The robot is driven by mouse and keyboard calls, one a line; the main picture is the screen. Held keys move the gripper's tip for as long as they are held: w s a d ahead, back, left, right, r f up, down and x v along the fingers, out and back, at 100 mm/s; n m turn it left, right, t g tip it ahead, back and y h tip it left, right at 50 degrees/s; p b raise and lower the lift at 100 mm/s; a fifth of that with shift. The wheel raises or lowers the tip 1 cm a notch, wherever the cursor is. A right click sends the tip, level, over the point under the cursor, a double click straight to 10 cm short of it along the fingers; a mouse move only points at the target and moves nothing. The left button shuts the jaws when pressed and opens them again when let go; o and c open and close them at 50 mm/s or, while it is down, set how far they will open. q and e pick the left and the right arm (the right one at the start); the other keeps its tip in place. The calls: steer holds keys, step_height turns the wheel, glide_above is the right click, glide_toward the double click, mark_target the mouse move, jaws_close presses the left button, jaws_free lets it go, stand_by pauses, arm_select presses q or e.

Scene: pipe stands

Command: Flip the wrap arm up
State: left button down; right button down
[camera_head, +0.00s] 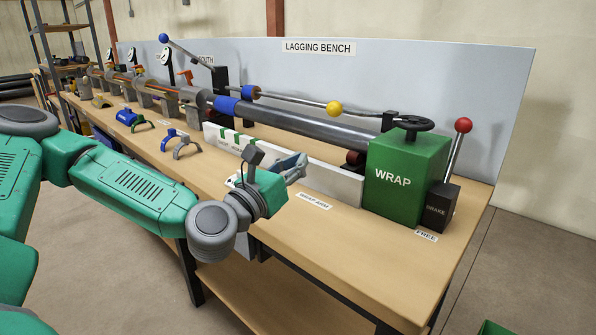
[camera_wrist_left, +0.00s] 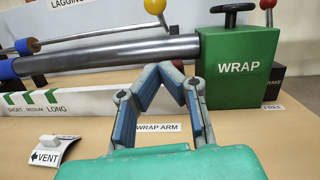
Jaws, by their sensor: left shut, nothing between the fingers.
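A thin metal rod with a yellow ball (camera_head: 334,108) runs above and behind the thick grey pipe (camera_head: 310,126), low and nearly level. A blue roller (camera_head: 250,92) is at its left end. The yellow ball (camera_wrist_left: 155,6) is cut by the top edge in the left wrist view. A WRAP ARM label (camera_head: 314,201) lies on the bench. My left gripper (camera_head: 300,165) is shut and empty, in front of the white rail and left of the green WRAP box (camera_head: 405,178). In the wrist view its fingertips (camera_wrist_left: 162,72) meet below the pipe. My right gripper is not in view.
The bench (camera_head: 300,240) has a red-knobbed brake lever (camera_head: 463,125) at right and a black handwheel (camera_head: 413,122) on the box. The white rail (camera_head: 335,180) stands before the pipe. Blue and grey clamps (camera_head: 185,147) lie at left. A VENT tag (camera_wrist_left: 50,150) lies left of my fingers.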

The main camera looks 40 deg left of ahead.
mark_target(331, 108)
arm_select(q)
steer(key=w+r, duration=0.4)
steer(key=w, duration=0.5)
steer(key=shift+w+r, duration=0.35)
steer(key=shift+r, duration=0.05)
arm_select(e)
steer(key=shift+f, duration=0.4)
arm_select(q)
steer(key=shift+a+r+p, duration=0.1)
steer(key=shift+p, duration=0.2)
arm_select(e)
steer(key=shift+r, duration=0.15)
